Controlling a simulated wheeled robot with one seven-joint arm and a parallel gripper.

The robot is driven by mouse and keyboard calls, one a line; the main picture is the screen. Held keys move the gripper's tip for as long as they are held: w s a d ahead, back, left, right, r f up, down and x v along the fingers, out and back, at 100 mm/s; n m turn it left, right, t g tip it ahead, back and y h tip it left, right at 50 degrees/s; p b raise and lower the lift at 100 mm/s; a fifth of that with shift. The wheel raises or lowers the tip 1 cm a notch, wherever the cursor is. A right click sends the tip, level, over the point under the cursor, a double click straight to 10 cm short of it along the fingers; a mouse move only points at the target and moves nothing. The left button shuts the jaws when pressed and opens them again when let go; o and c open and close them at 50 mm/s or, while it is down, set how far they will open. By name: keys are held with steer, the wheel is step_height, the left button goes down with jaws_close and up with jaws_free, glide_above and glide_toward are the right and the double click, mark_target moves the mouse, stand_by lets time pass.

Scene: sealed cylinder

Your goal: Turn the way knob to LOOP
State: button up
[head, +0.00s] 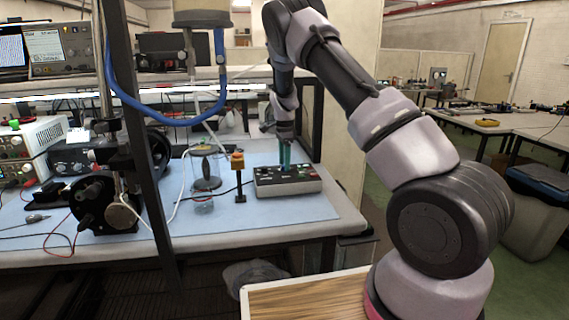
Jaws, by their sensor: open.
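A grey control box with a dark top panel (318,187) lies on the blue work surface in the head view. Small coloured marks and controls show on its panel. They are too small to tell which one is the way knob, to read LOOP, or to see where the knob points. My gripper (285,163) points down over the back middle part of the box, with teal fingers. It is open. I cannot tell whether the fingertips touch the panel or stand around a knob, which they may hide.
A clear cylinder (204,165) stands left of the box. Between them is a small post with an orange-yellow top (238,160). A blue hose (150,108) hangs above. Dark wheeled apparatus (95,205) and cables fill the left. The blue surface (270,215) before the box is clear.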

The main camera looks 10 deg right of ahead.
steer(key=shift+f, duration=0.3)
jaws_close()
steer(key=n, duration=0.6)
steer(key=shift+n, duration=0.3)
steer(key=n, duration=0.3)
steer(key=shift+d+n, duration=0.1)
steer(key=shift+n, duration=2.1)
